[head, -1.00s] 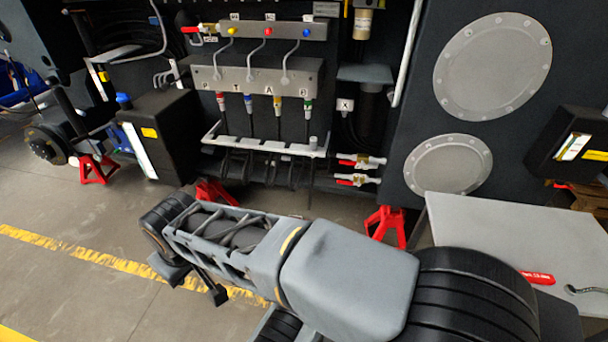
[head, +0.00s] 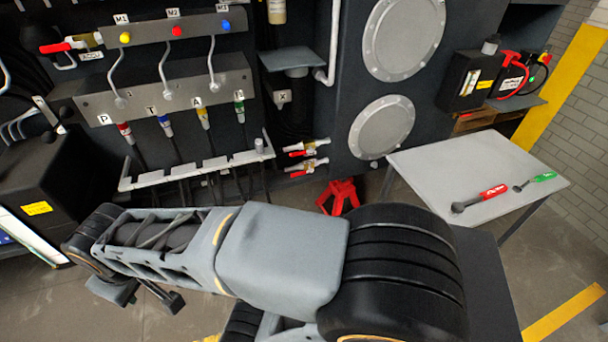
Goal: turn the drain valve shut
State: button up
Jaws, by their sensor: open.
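Two small brass valves with red lever handles, an upper one (head: 308,147) and a lower one (head: 308,167), sit low on the dark chassis, left of the lower round cover. Both red levers point left, roughly in line with their bodies. I cannot read a drain label on either. A third red-handled valve (head: 70,45), marked ACCU, is at the upper left. My arm lies folded across the front. My gripper (head: 145,296) is partly hidden below its left end, open and with nothing seen in it, well left of and nearer than the two valves.
A hose manifold (head: 150,88) with labelled ports and a rail stands left of the valves. A red jack stand (head: 339,195) is just below them. A grey table (head: 440,160) with red-handled (head: 492,191) and green-handled (head: 543,177) tools stands right. Open floor lies between.

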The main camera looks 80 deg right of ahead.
aim_at(303, 172)
jog(key=z, duration=0.75)
jog(key=i, duration=0.75)
jog(key=z, duration=1.25)
jog(key=i, duration=0.25)
jog(key=z, duration=0.1)
